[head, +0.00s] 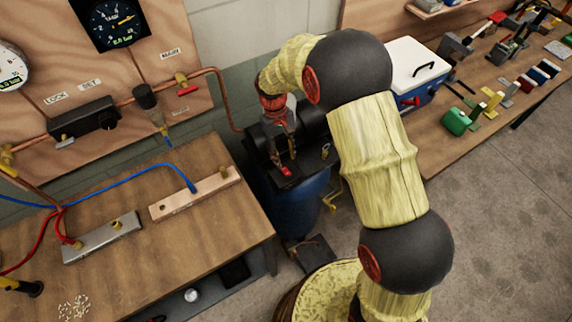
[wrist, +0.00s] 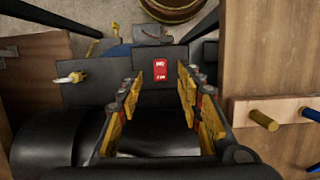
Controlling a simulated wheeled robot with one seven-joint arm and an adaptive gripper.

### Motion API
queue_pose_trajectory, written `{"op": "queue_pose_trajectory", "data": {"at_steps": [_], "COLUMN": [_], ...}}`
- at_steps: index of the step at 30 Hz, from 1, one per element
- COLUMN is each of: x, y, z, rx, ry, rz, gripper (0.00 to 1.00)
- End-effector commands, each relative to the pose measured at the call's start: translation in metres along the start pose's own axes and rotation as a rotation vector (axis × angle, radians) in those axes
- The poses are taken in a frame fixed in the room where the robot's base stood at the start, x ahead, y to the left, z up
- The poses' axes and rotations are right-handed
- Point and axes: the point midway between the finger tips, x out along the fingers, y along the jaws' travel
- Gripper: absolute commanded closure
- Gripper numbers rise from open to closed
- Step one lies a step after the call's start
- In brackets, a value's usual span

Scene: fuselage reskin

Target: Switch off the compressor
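The compressor has a black top (head: 262,165) and a blue tank (head: 300,208), standing between the two benches. Its red rocker switch (wrist: 161,70) sits on a dark panel in the wrist view, and a red spot at the same place shows in the head view (head: 286,171). My gripper (head: 284,157) points down above the compressor top. In the wrist view my gripper (wrist: 172,75) has its yellow-padded fingers apart, with nothing held.
A wooden bench (head: 195,245) with a drilled bar (head: 195,193) and hoses stands left, below a gauge board (head: 170,30). A right bench (head: 450,140) holds a blue-and-white cooler (head: 415,70) and several tools.

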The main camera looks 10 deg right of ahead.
Motion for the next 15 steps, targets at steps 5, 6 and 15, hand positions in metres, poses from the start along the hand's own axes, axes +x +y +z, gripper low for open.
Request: {"op": "queue_pose_trajectory", "data": {"at_steps": [5,6,15], "x": [-0.033,-0.038,-0.057], "y": [0.0,0.0,0.0], "z": [0.0,-0.001,0.0], "rx": [0.0,0.0,0.0], "ry": [0.0,0.001,-0.002], "rz": [0.0,0.0,0.0], "gripper": [0.64,0.64,0.64]}}
